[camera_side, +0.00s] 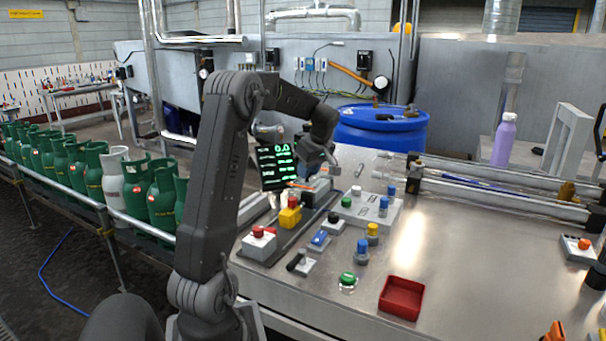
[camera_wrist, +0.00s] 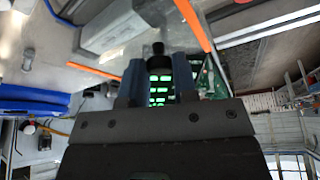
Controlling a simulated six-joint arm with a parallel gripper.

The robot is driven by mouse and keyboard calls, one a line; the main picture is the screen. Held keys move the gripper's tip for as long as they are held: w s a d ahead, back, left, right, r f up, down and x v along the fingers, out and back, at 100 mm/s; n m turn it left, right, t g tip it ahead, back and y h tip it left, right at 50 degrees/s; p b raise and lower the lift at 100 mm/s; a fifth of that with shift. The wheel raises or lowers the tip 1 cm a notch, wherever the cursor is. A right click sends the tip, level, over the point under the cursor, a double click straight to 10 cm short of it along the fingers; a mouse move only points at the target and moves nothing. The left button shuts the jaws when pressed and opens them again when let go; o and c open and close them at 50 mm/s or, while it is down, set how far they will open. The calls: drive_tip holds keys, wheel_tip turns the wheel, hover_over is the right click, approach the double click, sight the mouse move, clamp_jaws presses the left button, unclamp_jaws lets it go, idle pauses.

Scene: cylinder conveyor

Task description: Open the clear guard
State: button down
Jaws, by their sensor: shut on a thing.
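The clear guard itself is hard to make out in either view, as its see-through panel does not stand out. My gripper (camera_side: 322,168) is low over the back of the control panel, beside the black display with green digits (camera_side: 277,166). In the wrist view my gripper (camera_wrist: 157,82) has its two fingers on either side of a black knob (camera_wrist: 157,48) and is shut on it. Orange strips (camera_wrist: 192,24) show near the knob; I cannot tell whether they edge the guard. The fingertips are partly hidden in the side view.
The panel holds a red button on a yellow box (camera_side: 290,215), a red-topped white box (camera_side: 258,242), a green button (camera_side: 347,279) and several other controls. A red tray (camera_side: 401,297) lies in front. Green gas cylinders (camera_side: 160,200) line the conveyor at left.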

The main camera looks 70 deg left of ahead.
idle(0.3)
drive_tip(key=c, duration=0.9)
unclamp_jaws()
drive_tip(key=v, duration=1.4)
drive_tip(key=shift+w+f, duration=0.1)
